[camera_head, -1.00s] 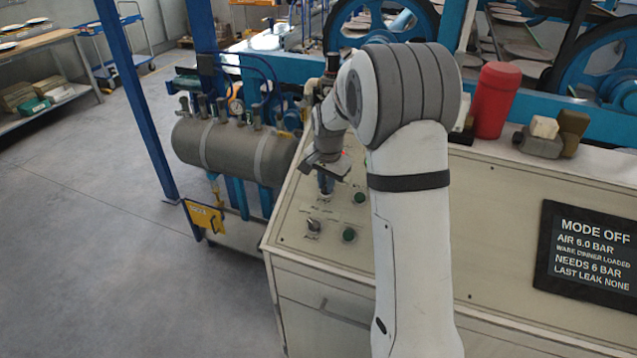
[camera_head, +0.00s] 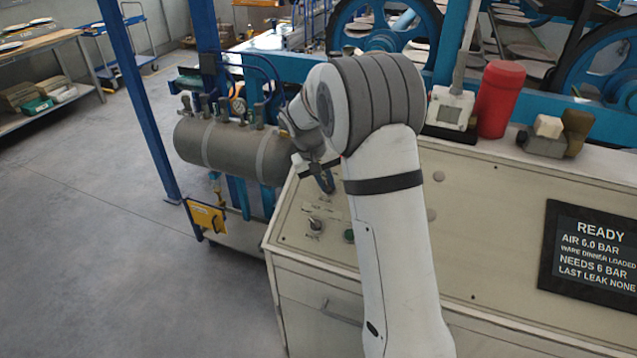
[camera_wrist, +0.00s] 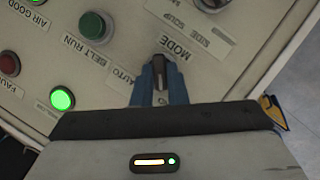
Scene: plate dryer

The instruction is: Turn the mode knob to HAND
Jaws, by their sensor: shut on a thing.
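My gripper (camera_head: 327,183) is over the left part of the sloped cream panel (camera_head: 455,225). In the wrist view its blue fingers (camera_wrist: 160,80) are closed around the dark mode knob (camera_wrist: 159,67), below the MODE label (camera_wrist: 178,46). An AUTO label (camera_wrist: 120,76) shows left of the fingers. No HAND label is readable, and the fingers hide most of the knob, so its exact pointing is unclear. The display (camera_head: 590,250) reads READY, AIR 6.0 BAR. In the head view my arm and gripper hide the mode knob.
Another knob (camera_head: 314,225) and a green button (camera_head: 349,236) sit nearer the panel's front. The wrist view shows a green button (camera_wrist: 95,25), a red button (camera_wrist: 9,64) and a lit green lamp (camera_wrist: 62,98). A red canister (camera_head: 499,98) stands behind the panel.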

